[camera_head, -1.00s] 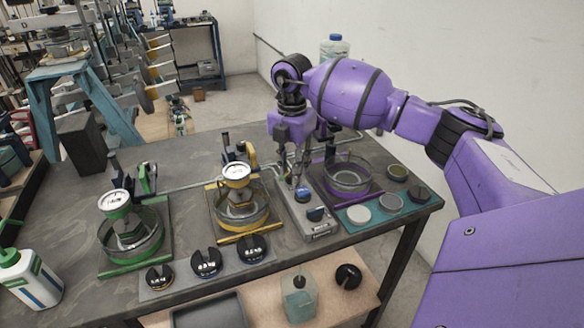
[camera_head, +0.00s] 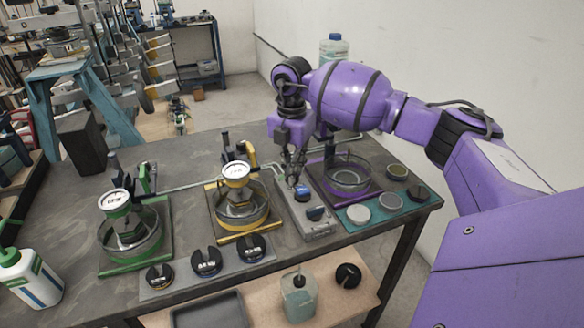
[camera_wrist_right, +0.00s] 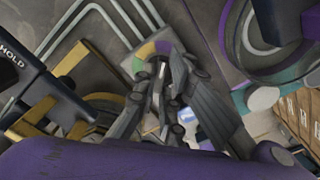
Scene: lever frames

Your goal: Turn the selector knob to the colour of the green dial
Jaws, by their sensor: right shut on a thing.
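The green dial (camera_head: 116,199), with a white face and green rim, stands over a green-rimmed glass vessel at the left. The grey selector box (camera_head: 318,229) lies between the yellow and purple stations. Its selector knob is mostly hidden by my right gripper (camera_head: 293,182), which points down at the box's far part. In the right wrist view the fingers of my right gripper (camera_wrist_right: 160,78) are shut on the knob, over a disc with yellow, green and purple sectors (camera_wrist_right: 146,50). The knob's pointing direction is hard to tell. My left gripper is not in view.
A yellow dial (camera_head: 236,172) stands left of the box, and a purple-framed vessel (camera_head: 348,180) stands close on its right. A white bottle (camera_head: 30,278) stands at left.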

